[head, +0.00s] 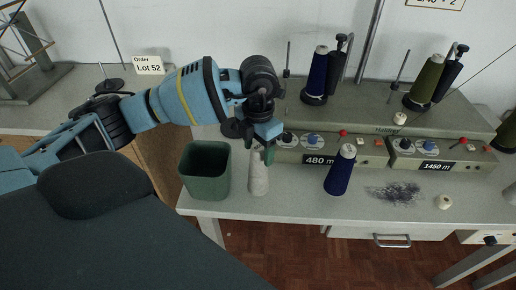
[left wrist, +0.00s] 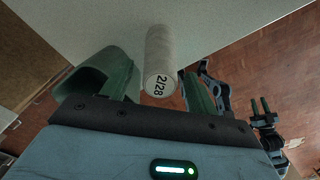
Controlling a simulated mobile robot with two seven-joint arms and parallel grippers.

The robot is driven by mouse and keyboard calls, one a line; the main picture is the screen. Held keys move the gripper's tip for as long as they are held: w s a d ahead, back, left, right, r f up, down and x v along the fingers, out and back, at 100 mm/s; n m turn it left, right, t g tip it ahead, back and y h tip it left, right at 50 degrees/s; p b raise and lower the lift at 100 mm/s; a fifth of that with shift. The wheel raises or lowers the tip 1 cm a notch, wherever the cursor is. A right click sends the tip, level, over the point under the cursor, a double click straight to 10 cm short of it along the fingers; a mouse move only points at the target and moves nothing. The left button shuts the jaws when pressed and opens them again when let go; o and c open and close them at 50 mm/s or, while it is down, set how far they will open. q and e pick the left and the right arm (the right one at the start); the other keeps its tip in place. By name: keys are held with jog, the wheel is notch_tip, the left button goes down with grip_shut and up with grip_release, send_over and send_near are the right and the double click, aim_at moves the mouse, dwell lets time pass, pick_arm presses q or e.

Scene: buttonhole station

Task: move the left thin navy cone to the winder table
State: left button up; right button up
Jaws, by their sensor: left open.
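A slim navy cone (head: 318,75) stands upright at the left station on the raised back part of the winder. Another navy cone (head: 339,172) with a white tip stands on the table front. My left gripper (head: 263,155) is open at the top of a pale grey cone (head: 258,179), between the green bin and the front navy cone. In the left wrist view this grey cone (left wrist: 158,55) shows a "2/28" label and appears between the open fingers. I cannot tell whether they touch it.
A green bin (head: 187,172) stands close left of the grey cone. The winder (head: 360,149) fills the back, with "480 m" and "1450 m" labels. An olive cone (head: 427,80) stands at its right station. Dark thread scraps (head: 397,193) lie on the table (head: 300,207).

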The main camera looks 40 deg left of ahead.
pick_arm(q)
notch_tip(320, 180, up, 12)
jog(key=shift+f, duration=0.15)
dwell(0.5)
